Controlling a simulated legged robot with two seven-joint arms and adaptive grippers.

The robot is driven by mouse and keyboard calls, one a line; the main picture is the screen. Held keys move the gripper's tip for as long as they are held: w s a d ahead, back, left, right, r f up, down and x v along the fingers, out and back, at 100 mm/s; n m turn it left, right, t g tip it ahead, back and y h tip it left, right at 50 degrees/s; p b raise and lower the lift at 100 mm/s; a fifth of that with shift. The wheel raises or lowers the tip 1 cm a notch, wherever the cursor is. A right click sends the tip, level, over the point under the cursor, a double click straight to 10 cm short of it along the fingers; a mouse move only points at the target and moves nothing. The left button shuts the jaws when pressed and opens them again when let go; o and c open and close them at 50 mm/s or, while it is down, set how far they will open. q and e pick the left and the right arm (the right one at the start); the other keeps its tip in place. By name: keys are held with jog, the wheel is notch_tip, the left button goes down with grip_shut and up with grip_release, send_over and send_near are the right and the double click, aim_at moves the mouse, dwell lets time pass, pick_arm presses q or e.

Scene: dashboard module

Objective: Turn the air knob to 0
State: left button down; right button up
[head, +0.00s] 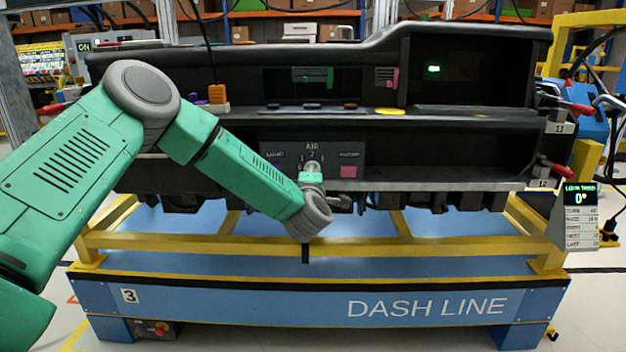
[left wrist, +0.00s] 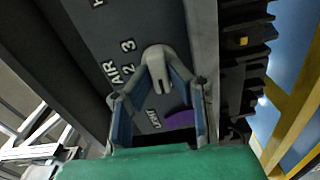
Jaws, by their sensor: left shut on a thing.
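The air knob (left wrist: 160,58) is a pale grey knob on the dark control panel, shown in the left wrist view beside the printed word AIR and the digits 2 and 3. My left gripper (left wrist: 163,78) has its fingers closed on the knob from both sides. In the head view my left gripper (head: 312,172) is at the panel (head: 336,156) below the AIR label and hides most of the knob. I cannot tell which digit the knob points to. My right gripper is in neither view.
A pink button (head: 348,171) sits right of the knob; a purple patch (left wrist: 180,119) is near the gripper in the wrist view. The dashboard (head: 470,147) rests above a yellow and blue stand (head: 230,290). A readout (head: 581,200) at the right shows 0°.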

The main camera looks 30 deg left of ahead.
pick_arm(q)
jog(key=shift+s+a+f+n, duration=0.2)
jog(key=shift+f+n, duration=0.15)
jog(key=shift+n, duration=0.15)
jog(key=c, duration=1.6)
grip_release()
jog(key=shift+c, duration=0.2)
jog(key=shift+o, duration=0.5)
jog(key=shift+a+r, duration=0.1)
jog(key=shift+a, duration=0.05)
jog(key=v, duration=1.2)
jog(key=shift+w, duration=0.1)
